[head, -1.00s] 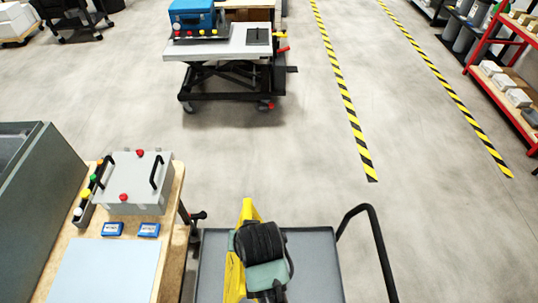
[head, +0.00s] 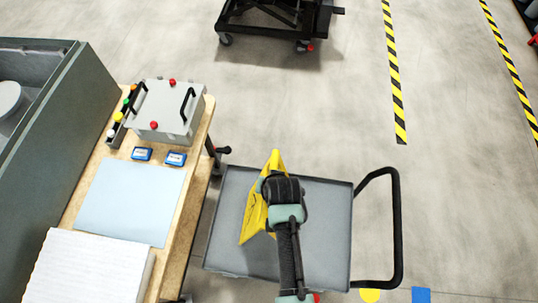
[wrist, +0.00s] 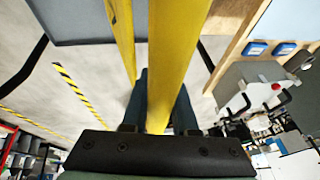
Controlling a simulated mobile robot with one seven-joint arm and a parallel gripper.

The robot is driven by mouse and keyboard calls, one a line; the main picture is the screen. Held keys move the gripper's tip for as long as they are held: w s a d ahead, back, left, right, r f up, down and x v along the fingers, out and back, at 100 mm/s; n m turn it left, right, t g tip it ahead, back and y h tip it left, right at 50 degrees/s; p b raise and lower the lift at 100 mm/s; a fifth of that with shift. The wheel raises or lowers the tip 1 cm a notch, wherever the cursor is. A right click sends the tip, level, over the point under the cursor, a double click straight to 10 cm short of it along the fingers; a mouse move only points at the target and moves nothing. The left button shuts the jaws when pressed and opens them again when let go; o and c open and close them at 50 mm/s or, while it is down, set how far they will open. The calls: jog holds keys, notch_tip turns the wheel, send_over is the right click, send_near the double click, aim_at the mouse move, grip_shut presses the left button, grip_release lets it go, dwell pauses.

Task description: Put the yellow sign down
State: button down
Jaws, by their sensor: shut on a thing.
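The yellow sign (head: 256,215) is over the grey cart (head: 325,235) in the head view, standing at a tilt. My gripper (head: 272,188) is at the sign's upper part, partly hidden behind my wrist. In the wrist view my gripper (wrist: 158,118) is shut on the yellow sign (wrist: 178,45), whose two panels run away from the fingers. I cannot tell whether the sign's lower edge touches the cart's top. The cart's tray (wrist: 85,22) also shows beyond the sign in the wrist view.
A wooden bench (head: 182,232) stands left of the cart, with a grey box (head: 165,110), two blue devices, a light blue mat (head: 130,200) and a white block (head: 90,268). The cart's black handle (head: 397,225) is on its right. Bare tray surface lies right of the sign.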

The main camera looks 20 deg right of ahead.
jog(key=shift+w+f, duration=0.1)
jog(key=shift+f, duration=0.35)
jog(key=shift+f, duration=0.2)
jog(key=c, duration=0.7)
grip_release()
jog(key=v, duration=1.2)
jog(key=shift+r+b, duration=0.2)
jog(key=shift+b, duration=0.2)
